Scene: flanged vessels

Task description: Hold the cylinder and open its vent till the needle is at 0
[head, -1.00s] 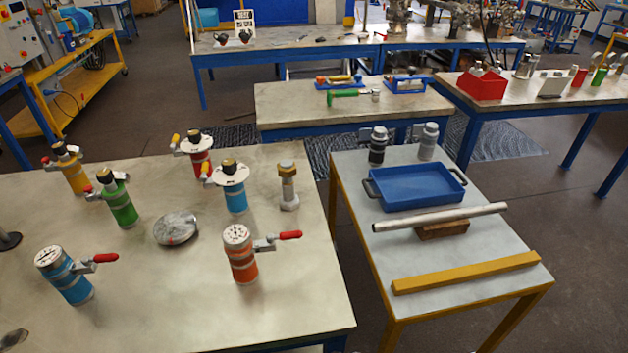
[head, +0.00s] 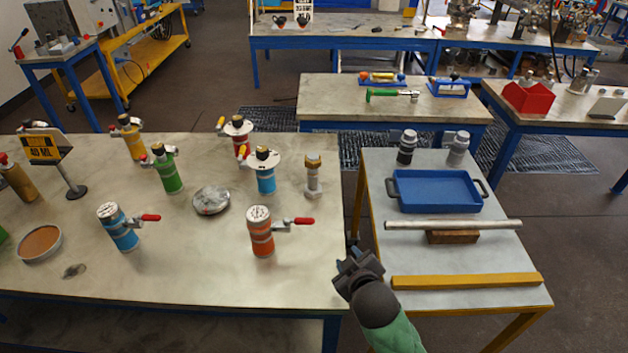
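Several small cylinders with side levers stand upright on the left workbench. The orange one (head: 261,238) is nearest my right gripper; it has a white dial on top and a red-tipped lever (head: 303,221) pointing right. A blue one (head: 122,236) at front left also has a dial and red-tipped lever. Both needles are too small to read. Behind stand green (head: 168,178), yellow (head: 133,146), red (head: 238,139) and a second blue (head: 266,183) cylinder. My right gripper (head: 350,262) is by the bench's front right corner, apart from every cylinder; its finger opening is unclear. My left gripper is out of view.
A large bolt (head: 313,178), a round metal disc (head: 211,200) and a yellow sign (head: 45,147) on a stand are on the bench. The right table holds a blue tray (head: 438,206), a metal pipe (head: 470,224) and a yellow bar (head: 450,281). Bench space around the orange cylinder is clear.

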